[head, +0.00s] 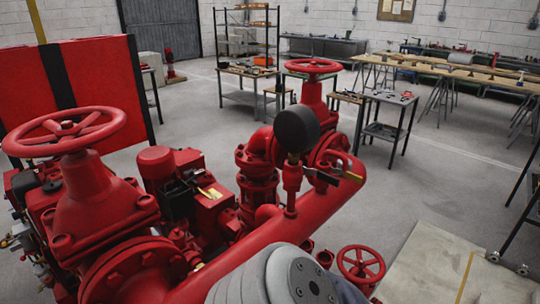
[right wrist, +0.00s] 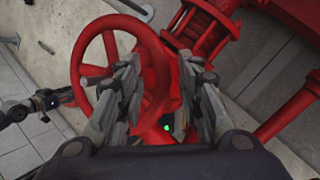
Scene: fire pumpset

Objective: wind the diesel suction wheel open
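In the right wrist view a red spoked handwheel (right wrist: 82,62) fills the upper middle. My right gripper (right wrist: 165,75) is open, its two grey jaws apart. The left jaw overlaps the right part of the wheel, and red metal shows between the jaws. I cannot tell whether either jaw touches it. In the head view red handwheels stand at the left (head: 65,130), at the back (head: 312,66) and low at the right (head: 361,264). I cannot tell which one the wrist view shows. A grey arm link of mine hides part of the lower middle. My left gripper is not recognizable in either view.
A thick red pipe (head: 270,238) with a black gauge (head: 297,130) crosses the middle. The engine (head: 180,190) is left of it. Red pipes (right wrist: 290,115) also crowd the wrist view's right side. Open floor (head: 430,185) lies to the right, with workbenches (head: 450,66) behind.

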